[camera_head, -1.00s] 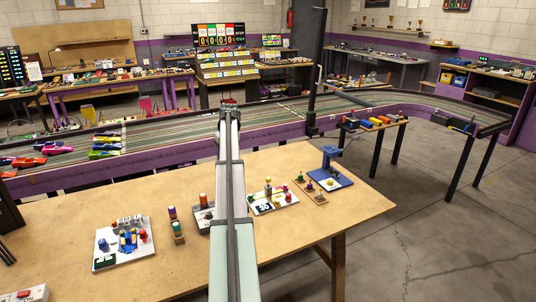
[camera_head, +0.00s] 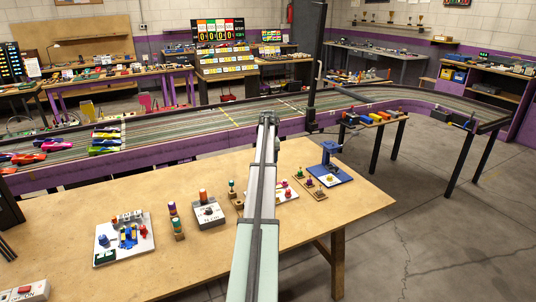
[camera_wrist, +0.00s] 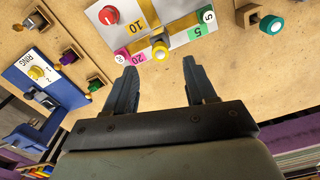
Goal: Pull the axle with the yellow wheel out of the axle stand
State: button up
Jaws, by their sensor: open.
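The axle stand (camera_head: 314,190) is a narrow wooden strip at the right of the bench, carrying short upright axles with coloured wheels. The yellow-wheeled axle (camera_head: 320,194) seems to be at its near end; in the wrist view it is at the upper left (camera_wrist: 33,23), small and hard to make out. My gripper (camera_wrist: 160,66) is open and empty, above the bench and to the right of the stand in the wrist view. In the head view my arm hides it.
A blue-based device (camera_head: 331,178) stands right beside the stand. A wooden block with a teal wheel (camera_wrist: 271,24) is on the other side.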

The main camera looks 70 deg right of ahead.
jog(key=shift+f, duration=3.9)
jog(key=shift+c, duration=0.2)
grip_shut()
jog(key=shift+r, duration=3.85)
